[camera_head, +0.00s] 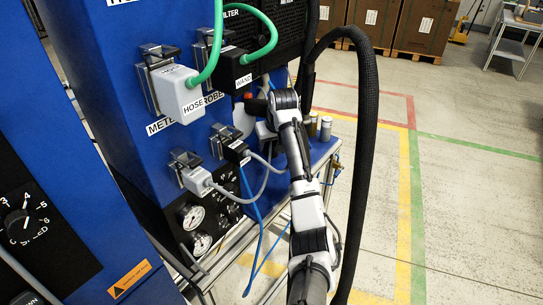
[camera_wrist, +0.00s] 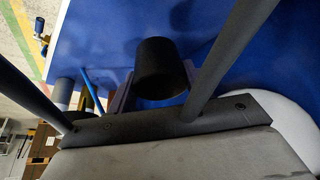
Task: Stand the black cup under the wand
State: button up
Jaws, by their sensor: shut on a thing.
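The black cup (camera_wrist: 160,66) is in the wrist view, between the two jaws of my gripper (camera_wrist: 157,88). The jaws are shut on its sides, and the blue surface shows behind it. I cannot tell whether the cup touches that surface. The wand cannot be clearly made out in either view. A black connector labelled WAND (camera_head: 234,68) is on the cabinet with a green hose.
The blue cabinet (camera_head: 105,65) with hose connectors and gauges (camera_head: 198,222) stands close at left. Small grey containers (camera_head: 326,128) stand on the blue shelf (camera_head: 322,153). A thick black hose (camera_head: 367,150) hangs right of my arm. Open floor lies at right, with brown crates (camera_head: 418,25) behind.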

jog(key=shift+f+p, duration=0.7)
jog(key=shift+f, duration=2.7)
jog(key=shift+f, duration=0.15)
jog(key=o, duration=1)
jog(key=shift+c, duration=0.2)
